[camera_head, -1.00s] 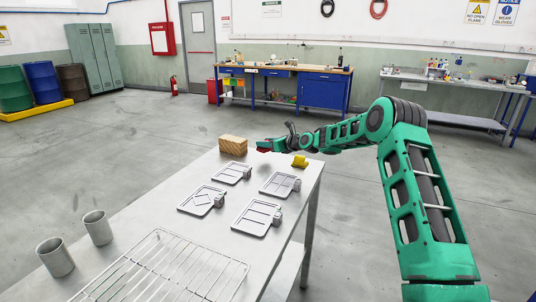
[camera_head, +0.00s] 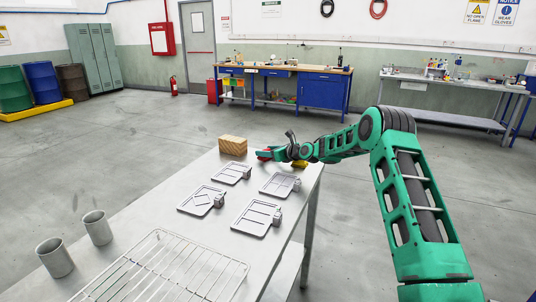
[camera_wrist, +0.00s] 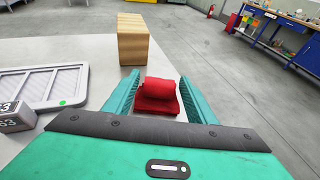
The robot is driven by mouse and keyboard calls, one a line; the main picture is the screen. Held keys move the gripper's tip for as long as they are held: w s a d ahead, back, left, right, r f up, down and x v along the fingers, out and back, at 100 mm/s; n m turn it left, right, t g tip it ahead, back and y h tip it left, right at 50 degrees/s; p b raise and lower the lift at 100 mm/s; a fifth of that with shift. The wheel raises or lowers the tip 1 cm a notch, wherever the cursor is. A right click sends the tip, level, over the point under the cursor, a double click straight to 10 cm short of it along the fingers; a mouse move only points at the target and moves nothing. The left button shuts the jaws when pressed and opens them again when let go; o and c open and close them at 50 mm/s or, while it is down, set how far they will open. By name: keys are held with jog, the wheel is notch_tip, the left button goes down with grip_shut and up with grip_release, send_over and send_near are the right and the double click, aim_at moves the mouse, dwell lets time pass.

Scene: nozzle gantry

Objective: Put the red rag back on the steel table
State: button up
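The red rag (camera_head: 264,155) is at the far end of the steel table (camera_head: 150,215), close to the wooden block. In the wrist view the folded rag (camera_wrist: 157,96) sits between the two teal fingers of my gripper (camera_wrist: 158,90), which close in on it from both sides. My gripper (camera_head: 273,154) is low over the table's far edge in the head view. I cannot tell whether the rag's underside touches the tabletop.
A wooden block (camera_head: 233,145) stands just left of the rag. A yellow object (camera_head: 300,164) lies partly behind my arm. Several grey trays (camera_head: 257,217) lie nearer, with a wire rack (camera_head: 165,265) and two metal cups (camera_head: 97,228) at the front.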

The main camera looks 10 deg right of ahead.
jog(key=v, duration=1.2)
jog(key=shift+r, duration=0.1)
